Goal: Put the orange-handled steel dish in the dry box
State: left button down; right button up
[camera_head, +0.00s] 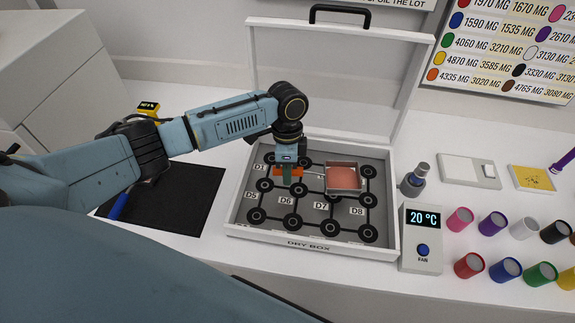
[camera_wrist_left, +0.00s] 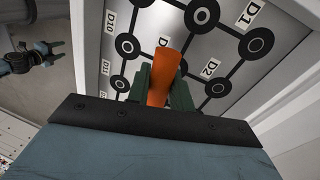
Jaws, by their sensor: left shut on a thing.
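My left gripper (camera_head: 288,174) reaches down into the dry box (camera_head: 312,246). Its green fingers are shut on the orange handle (camera_wrist_left: 158,78) of the steel dish, clear in the left wrist view. The square steel dish (camera_head: 344,191) holds a pinkish-orange fill and sits to the right of the handle, inside the box outline. I cannot tell whether it touches the box floor. The dish is hidden in the left wrist view. My right gripper (camera_wrist_left: 58,54) shows small at the left of that view, with its jaws apart and nothing in them.
The box lid (camera_head: 335,75) stands open at the back. The box floor has dark round rests with labels. A fan unit (camera_head: 421,240) and several colored jars (camera_head: 506,268) stand to the right. A black mat (camera_head: 185,203) lies to the left.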

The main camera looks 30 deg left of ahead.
aim_at(287, 197)
pick_arm(q)
jog(key=shift+f+b, duration=1.6)
jog(key=shift+f, duration=1.95)
jog(key=c, duration=1.2)
grip_release()
jog(key=shift+o, duration=0.2)
notch_tip(287, 197, up, 6)
jog(key=p, duration=0.6)
